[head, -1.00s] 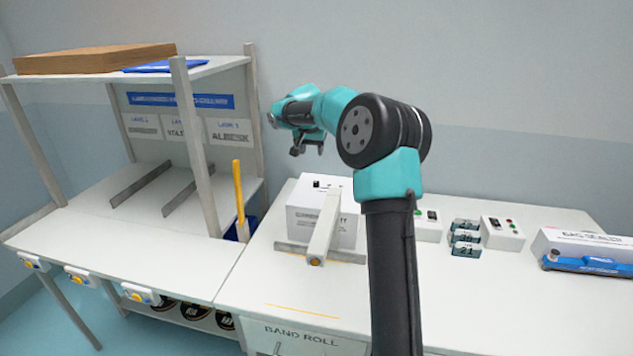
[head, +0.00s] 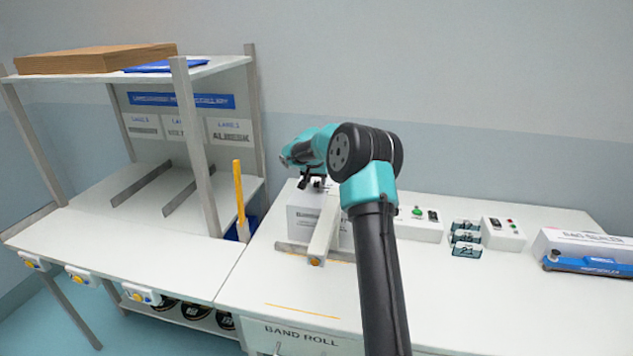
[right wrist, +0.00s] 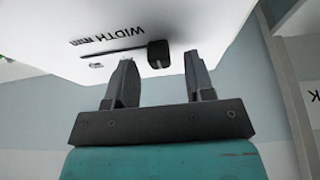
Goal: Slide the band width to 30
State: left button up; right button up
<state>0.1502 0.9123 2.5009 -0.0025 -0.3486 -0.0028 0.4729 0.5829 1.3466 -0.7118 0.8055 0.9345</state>
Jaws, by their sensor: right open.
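A white box-shaped machine (head: 303,213) stands on the bench, with a pale arm sticking out toward the front. In the right wrist view its panel (right wrist: 150,20) shows upside-down lettering that reads "WIDTH". A dark slider knob (right wrist: 158,54) sits at one end of a thin slot (right wrist: 113,52) on that panel. My right gripper (right wrist: 160,72) is open, with its two fingers on either side of the knob in the picture. I cannot tell whether they touch it. In the head view my right gripper (head: 312,184) is just over the machine's top. My left gripper is not in view.
Control boxes with buttons (head: 418,222), dark number tiles (head: 467,238) and a bag sealer (head: 585,255) stand to the right. A shelf rack (head: 200,150) and a yellow upright stick (head: 239,195) are to the left. The front of the bench is clear.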

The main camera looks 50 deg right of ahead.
jog(key=shift+w+d+f, duration=0.15)
jog(key=shift+d+f, duration=0.05)
jog(key=shift+f, duration=0.4)
grip_shut()
